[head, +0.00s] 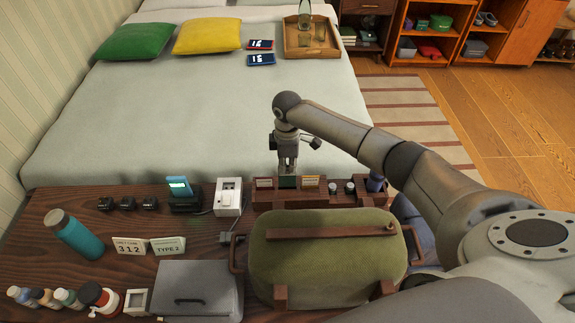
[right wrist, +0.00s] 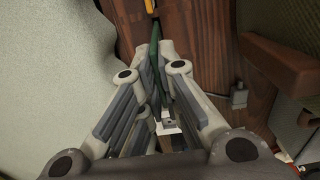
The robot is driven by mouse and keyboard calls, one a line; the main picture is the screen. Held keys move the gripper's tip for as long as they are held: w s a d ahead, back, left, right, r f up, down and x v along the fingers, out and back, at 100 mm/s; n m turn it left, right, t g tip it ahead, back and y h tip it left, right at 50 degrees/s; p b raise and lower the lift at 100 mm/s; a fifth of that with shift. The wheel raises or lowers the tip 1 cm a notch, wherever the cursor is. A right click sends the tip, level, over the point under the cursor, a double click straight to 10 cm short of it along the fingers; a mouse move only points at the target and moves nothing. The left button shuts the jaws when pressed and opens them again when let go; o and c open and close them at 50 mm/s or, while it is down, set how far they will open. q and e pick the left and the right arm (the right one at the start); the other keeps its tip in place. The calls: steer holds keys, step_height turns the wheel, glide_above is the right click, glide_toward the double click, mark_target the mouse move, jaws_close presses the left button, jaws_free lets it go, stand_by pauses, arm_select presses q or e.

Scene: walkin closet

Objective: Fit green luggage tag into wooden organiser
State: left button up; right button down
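The wooden organiser (head: 266,198) stands on the dark desk, behind the green bag. My right gripper (head: 287,170) points down over its left part. It is shut on the green luggage tag (head: 288,182), which shows just below the fingertips at the organiser. In the right wrist view the tag (right wrist: 157,68) is a thin green edge between the fingers (right wrist: 156,50). I cannot tell whether its lower edge is inside a slot. Other cards, one yellowish (head: 310,181), stand in the organiser beside it. My left gripper is not in view.
The olive-green bag (head: 330,262) fills the desk in front of the organiser. A white socket box (head: 228,198) and a phone on a dock (head: 180,188) stand to the left. Small jars (head: 349,187) sit in the organiser's right part. The bed (head: 200,105) lies behind.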

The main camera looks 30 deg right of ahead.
steer(key=shift+f+b, duration=0.3)
steer(key=shift+f, duration=0.55)
stand_by(0.6)
steer(key=shift+p, duration=0.4)
steer(key=shift+f+b, duration=0.9)
steer(key=shift+f, duration=0.9)
stand_by(0.8)
steer(key=c, duration=1.6)
jaws_free()
steer(key=shift+o, duration=0.6)
steer(key=o, duration=0.3)
